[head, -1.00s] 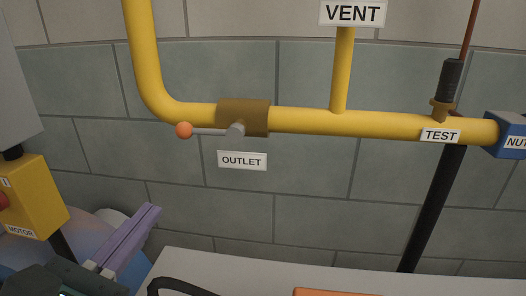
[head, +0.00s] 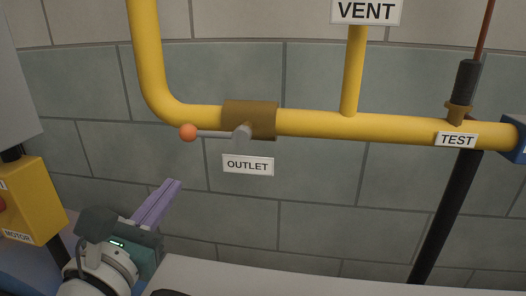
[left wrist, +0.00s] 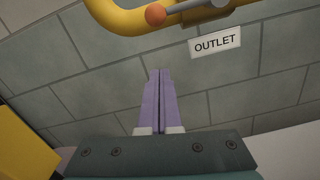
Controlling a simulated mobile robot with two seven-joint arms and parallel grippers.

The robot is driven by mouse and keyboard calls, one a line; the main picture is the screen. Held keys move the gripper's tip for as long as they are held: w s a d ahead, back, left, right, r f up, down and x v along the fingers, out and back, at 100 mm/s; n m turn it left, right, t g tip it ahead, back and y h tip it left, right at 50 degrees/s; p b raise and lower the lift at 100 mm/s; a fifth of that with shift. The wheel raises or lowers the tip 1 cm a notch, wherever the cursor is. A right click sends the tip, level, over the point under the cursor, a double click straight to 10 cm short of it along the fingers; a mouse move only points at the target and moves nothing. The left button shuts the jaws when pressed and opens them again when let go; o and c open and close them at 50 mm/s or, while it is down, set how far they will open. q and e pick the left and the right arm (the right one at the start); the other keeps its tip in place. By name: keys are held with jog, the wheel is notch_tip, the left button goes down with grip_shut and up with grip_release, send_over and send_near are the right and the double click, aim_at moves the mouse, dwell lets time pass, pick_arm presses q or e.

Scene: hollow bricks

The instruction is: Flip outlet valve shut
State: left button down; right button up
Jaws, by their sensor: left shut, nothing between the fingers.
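The outlet valve (head: 249,119) is a brown body on the yellow pipe. Its grey lever (head: 215,134) lies along the pipe, pointing left, and ends in an orange ball (head: 188,132). The OUTLET label (head: 248,165) is on the wall below. My left gripper (head: 174,186) has purple fingers and is shut and empty, below and slightly left of the ball, apart from it. In the left wrist view the shut fingers (left wrist: 159,80) point up toward the ball (left wrist: 155,14) and lever (left wrist: 192,6). My right gripper is not in view.
The yellow pipe (head: 390,128) runs right to a TEST fitting (head: 459,113), with a VENT branch (head: 354,70) going up. A yellow MOTOR box (head: 25,205) stands at left. A pale surface (head: 300,280) lies below. The wall in front is clear.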

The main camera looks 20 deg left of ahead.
aim_at(214, 134)
pick_arm(q)
jog(key=shift+w+r+p, duration=1.45)
jog(key=shift+w+r, duration=0.45)
jog(key=shift+r, duration=0.1)
jog(key=shift+r, duration=0.1)
jog(key=shift+a+r+m, duration=0.1)
jog(key=shift+r+m, duration=0.1)
jog(key=shift+m, duration=0.2)
